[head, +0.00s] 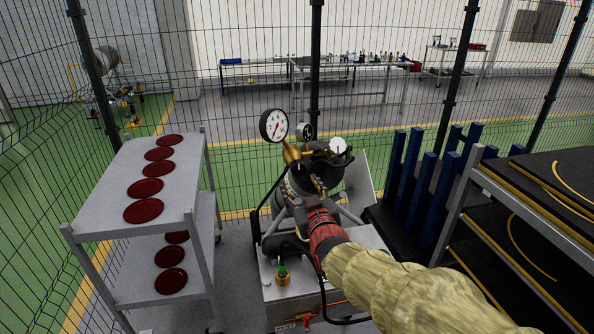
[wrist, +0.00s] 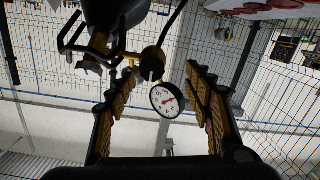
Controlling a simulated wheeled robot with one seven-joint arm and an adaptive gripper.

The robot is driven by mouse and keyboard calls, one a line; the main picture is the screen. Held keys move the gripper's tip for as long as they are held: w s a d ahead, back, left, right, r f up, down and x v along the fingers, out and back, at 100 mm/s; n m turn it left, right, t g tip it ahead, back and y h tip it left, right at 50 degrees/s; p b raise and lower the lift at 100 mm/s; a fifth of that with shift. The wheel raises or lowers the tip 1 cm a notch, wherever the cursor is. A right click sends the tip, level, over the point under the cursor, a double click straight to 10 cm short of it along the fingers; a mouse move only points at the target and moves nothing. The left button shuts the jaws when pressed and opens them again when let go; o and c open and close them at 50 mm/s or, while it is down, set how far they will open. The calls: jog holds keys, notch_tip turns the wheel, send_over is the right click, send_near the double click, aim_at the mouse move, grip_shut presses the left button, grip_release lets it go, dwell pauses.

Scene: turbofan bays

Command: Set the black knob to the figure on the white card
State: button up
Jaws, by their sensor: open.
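A black knob (wrist: 152,67) sits on a brass fitting beside the round white gauge (wrist: 166,101) with a red needle. The gauge also stands at the top of the apparatus in the head view (head: 273,125). My gripper (wrist: 163,80) is open, its two ridged fingers apart on either side of the gauge and knob, with nothing held. I cannot tell how close the fingertips are to the knob. In the head view my sleeved arm reaches the apparatus and hides part of it. I cannot make out a card with a readable figure, nor the knob's setting.
A smaller dark-faced dial (head: 307,131) and a white disc (head: 338,146) stand beside the gauge. A grey cart (head: 110,215) with dark red discs is at left. Blue posts (head: 412,160) and a dark shelf rack (head: 500,215) are at right. Wire fencing runs behind.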

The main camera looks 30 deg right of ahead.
aim_at(299, 170)
jog(key=shift+w+d+r+t+h, duration=0.2)
jog(key=shift+w+d+t+h, duration=0.15)
jog(key=shift+w+d, duration=0.35)
jog(key=shift+b+x, duration=0.35)
jog(key=shift+x, duration=3.1)
jog(key=c, duration=1.1)
jog(key=shift+c, duration=0.3)
